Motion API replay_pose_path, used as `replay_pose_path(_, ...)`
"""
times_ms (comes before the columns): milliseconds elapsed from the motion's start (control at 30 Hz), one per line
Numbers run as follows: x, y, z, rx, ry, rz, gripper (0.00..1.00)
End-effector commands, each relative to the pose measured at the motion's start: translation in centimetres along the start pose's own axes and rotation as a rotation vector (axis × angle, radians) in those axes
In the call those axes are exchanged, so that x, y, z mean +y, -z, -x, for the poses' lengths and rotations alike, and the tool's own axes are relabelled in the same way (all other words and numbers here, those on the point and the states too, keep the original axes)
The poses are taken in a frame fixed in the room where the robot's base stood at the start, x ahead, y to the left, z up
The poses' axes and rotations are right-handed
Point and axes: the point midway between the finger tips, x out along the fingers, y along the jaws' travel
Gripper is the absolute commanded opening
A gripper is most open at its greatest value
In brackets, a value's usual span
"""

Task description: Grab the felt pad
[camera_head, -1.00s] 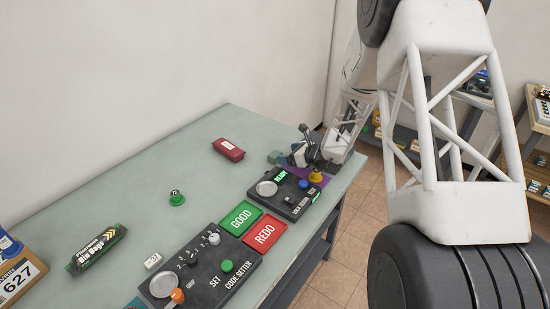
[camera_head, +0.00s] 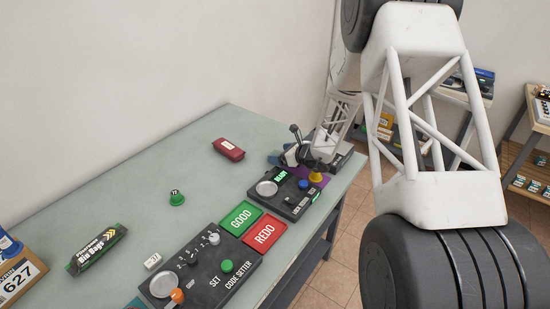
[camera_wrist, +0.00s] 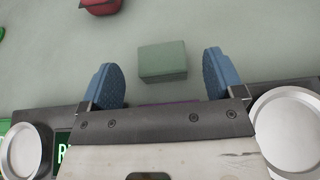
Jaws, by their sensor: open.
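A small muted-green block (camera_wrist: 162,62), which may be the felt pad, lies on the table between and just ahead of my fingertips in the wrist view. My gripper (camera_wrist: 162,80) is open, with a blue pad finger on each side of the block and clear gaps to both. In the head view my gripper (camera_head: 286,156) is low over the table's far right end and largely hides the block. A flat purple piece (camera_head: 322,182) shows beside the READY console; a thin purple strip (camera_wrist: 165,103) shows at my palm's edge in the wrist view.
A red case (camera_head: 228,149) lies to the left. The GOOD (camera_head: 241,217) and REDO (camera_head: 265,234) plates are nearer. The table's middle is mostly clear.

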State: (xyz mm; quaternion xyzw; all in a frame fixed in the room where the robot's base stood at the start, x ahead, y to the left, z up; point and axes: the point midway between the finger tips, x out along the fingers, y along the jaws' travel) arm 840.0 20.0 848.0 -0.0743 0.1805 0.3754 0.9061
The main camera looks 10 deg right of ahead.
Motion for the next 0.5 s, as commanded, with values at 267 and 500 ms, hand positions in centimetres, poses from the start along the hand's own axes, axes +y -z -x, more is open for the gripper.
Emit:
replay_pose_path(267, 0.0, 0.0, -2.8, 0.000, 0.000, 0.001, 0.87)
replay_pose_path(500, -0.1, 0.0, -3.5, 0.000, 0.001, 0.000, 0.87)
